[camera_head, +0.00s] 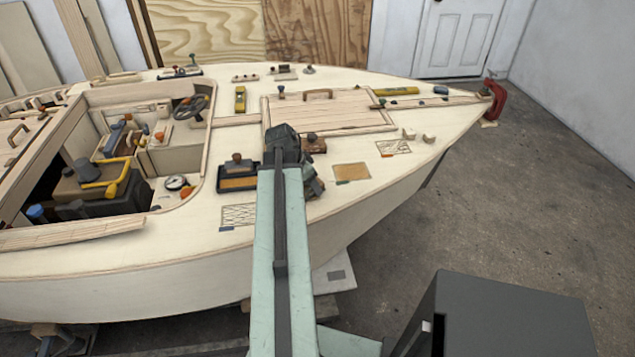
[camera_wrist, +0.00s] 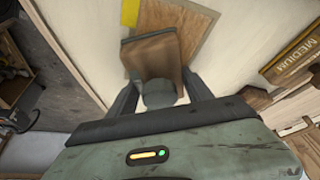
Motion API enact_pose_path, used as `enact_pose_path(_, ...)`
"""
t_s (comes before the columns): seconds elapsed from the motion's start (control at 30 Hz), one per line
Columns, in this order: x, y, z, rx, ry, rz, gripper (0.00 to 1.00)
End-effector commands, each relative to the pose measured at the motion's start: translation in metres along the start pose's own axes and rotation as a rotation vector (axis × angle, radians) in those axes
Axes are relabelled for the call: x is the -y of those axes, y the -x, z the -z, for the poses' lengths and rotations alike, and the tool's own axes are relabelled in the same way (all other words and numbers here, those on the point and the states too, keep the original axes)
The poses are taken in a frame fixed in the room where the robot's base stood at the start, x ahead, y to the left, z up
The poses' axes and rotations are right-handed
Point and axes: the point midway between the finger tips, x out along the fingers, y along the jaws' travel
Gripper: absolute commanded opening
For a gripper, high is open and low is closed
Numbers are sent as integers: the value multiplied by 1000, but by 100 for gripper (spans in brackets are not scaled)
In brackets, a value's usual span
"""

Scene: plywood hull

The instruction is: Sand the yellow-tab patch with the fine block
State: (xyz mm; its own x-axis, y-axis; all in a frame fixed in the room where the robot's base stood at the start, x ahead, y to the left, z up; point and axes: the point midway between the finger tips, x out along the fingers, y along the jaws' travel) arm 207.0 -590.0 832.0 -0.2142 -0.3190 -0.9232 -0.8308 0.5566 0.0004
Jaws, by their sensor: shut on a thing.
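My gripper (camera_wrist: 160,98) is shut on a sanding block (camera_wrist: 153,58) with a grey knob, a brown wooden face and a dark edge strip. The block is tilted in the wrist view, and no grade label shows on it. Behind it lies a tan patch (camera_wrist: 190,20) with a yellow tab (camera_wrist: 130,12) at its left. The block overlaps part of this patch in the picture; I cannot tell whether they touch. In the head view my gripper (camera_head: 300,165) is over the deck, and my arm hides part of the deck below it.
A tray marked MEDIUM (camera_wrist: 297,58) lies right in the wrist view. In the head view, a block in an orange-edged tray (camera_head: 238,184) sits left of my arm. Other patches are a blue-tab one (camera_head: 239,214), a tan one (camera_head: 352,172) and a scratched one (camera_head: 395,147). The cockpit opens at left.

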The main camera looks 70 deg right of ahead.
Motion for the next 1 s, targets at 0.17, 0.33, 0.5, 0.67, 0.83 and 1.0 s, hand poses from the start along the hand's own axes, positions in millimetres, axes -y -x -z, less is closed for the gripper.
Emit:
enact_pose_path(0.17, 5, 1, -7, 10, 4, 6, 21)
enact_pose_path(0.33, 10, 5, -14, 9, 6, 8, 21)
enact_pose_path(0.5, 18, 12, -27, 9, 6, 9, 21)
enact_pose_path(0.67, 23, 16, -35, 8, 3, 8, 21)
enact_pose_path(0.83, 24, 16, -36, 7, 2, 7, 21)
enact_pose_path(1.0, 30, 22, -47, 6, 3, 7, 21)
